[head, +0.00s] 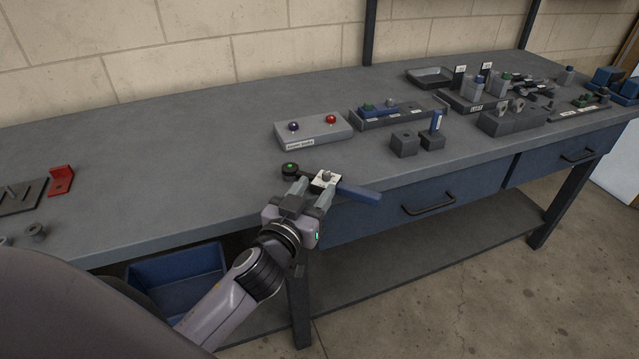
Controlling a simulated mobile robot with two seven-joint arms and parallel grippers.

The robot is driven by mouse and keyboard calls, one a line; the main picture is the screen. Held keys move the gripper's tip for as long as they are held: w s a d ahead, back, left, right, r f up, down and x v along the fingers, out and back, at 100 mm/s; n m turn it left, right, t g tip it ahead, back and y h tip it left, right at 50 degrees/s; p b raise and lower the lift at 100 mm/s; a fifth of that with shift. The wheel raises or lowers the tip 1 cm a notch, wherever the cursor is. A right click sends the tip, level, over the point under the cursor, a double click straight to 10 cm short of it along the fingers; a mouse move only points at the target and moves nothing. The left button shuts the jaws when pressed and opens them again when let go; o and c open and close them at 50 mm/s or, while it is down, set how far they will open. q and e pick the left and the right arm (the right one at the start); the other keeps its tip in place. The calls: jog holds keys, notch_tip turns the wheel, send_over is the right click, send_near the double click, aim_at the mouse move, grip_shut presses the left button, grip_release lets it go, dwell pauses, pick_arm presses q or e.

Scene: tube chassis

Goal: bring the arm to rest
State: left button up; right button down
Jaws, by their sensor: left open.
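My left gripper (313,186) is at the front edge of the grey workbench (200,150), with its arm coming up from the lower left. Its fingers are spread apart. By the fingertips lies a tool with a blue handle (360,194) that sticks out over the bench edge. A black round piece with a green top (290,170) sits just past the left finger. A small white plate with a grey knob (326,178) is by the right finger. I cannot tell whether the fingers touch any of these. My right gripper is not in view.
A grey box with a purple and a red knob (313,130) stands behind the gripper. Grey blocks (404,143) and fixtures crowd the right. A red bracket (61,180) is at the left. Below are a blue bin (178,280) and drawer handle (428,204). The bench's left middle is clear.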

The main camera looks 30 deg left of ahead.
pick_arm(q)
jog(key=s+d+f+m+g+h+p, duration=0.1)
jog(key=s+d+f+g+h+p, duration=0.1)
jog(key=s+f, duration=0.7)
jog(key=s+d+f+m+g+h+p, duration=0.1)
jog(key=s+d+f+m+g, duration=0.1)
jog(key=s+f+g, duration=0.3)
jog(key=s+d+f, duration=0.1)
jog(key=s+f, duration=0.3)
jog(key=s, duration=0.2)
jog(key=shift+s+d+f+h+p, duration=0.15)
jog(key=shift+f+h+p, duration=0.2)
jog(key=shift+h, duration=0.05)
